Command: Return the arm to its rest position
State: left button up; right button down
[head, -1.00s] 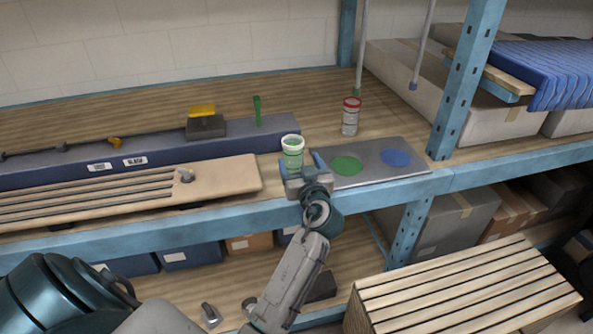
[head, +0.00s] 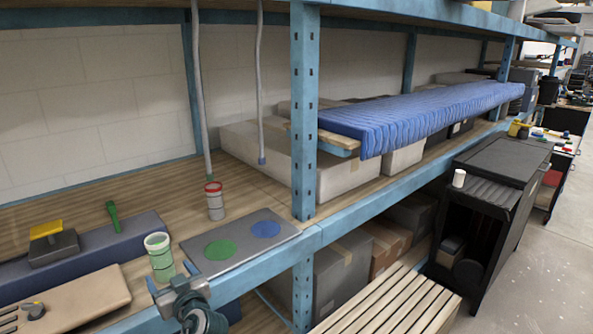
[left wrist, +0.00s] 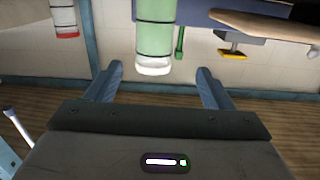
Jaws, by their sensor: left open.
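My left gripper (head: 171,277) is open and empty, at the shelf's front edge. It is just in front of a green-banded jar with a white rim (head: 159,257). The jar stands upright on the shelf, left of the grey mat. In the left wrist view, which shows the scene upside down, the two fingers (left wrist: 159,70) are spread wide and the jar (left wrist: 154,35) shows beyond them. I cannot tell how far apart they are. Most of my left arm is below the head picture. My right gripper is not in view.
The grey mat (head: 280,228) has a green disc (head: 220,250) and a blue disc (head: 265,229). A red-lidded jar (head: 215,203) stands behind it. A blue upright post (head: 304,120) rises to the right. A slatted wooden crate (head: 395,305) is below at the right.

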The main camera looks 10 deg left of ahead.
pick_arm(q)
jog(key=s+f+m+g+h, duration=0.4)
jog(key=s+f+h, duration=0.1)
jog(key=s+f, duration=0.9)
jog(key=s+d+f+m+g+h, duration=0.25)
jog(key=s+d+h, duration=0.2)
jog(key=s, duration=0.55)
jog(key=s+d+f+m+g+h, duration=0.1)
jog(key=s+d+m+g+h, duration=0.25)
jog(key=s, duration=0.65)
notch_tip(320, 180, down, 29)
jog(key=a+y, duration=0.1)
jog(key=a, duration=0.1)
jog(key=s+f, duration=1.7)
jog(key=f, duration=0.3)
jog(key=shift+s+a+f+g, duration=0.3)
jog(key=shift+s+a+f, duration=0.1)
jog(key=shift+a, duration=0.05)
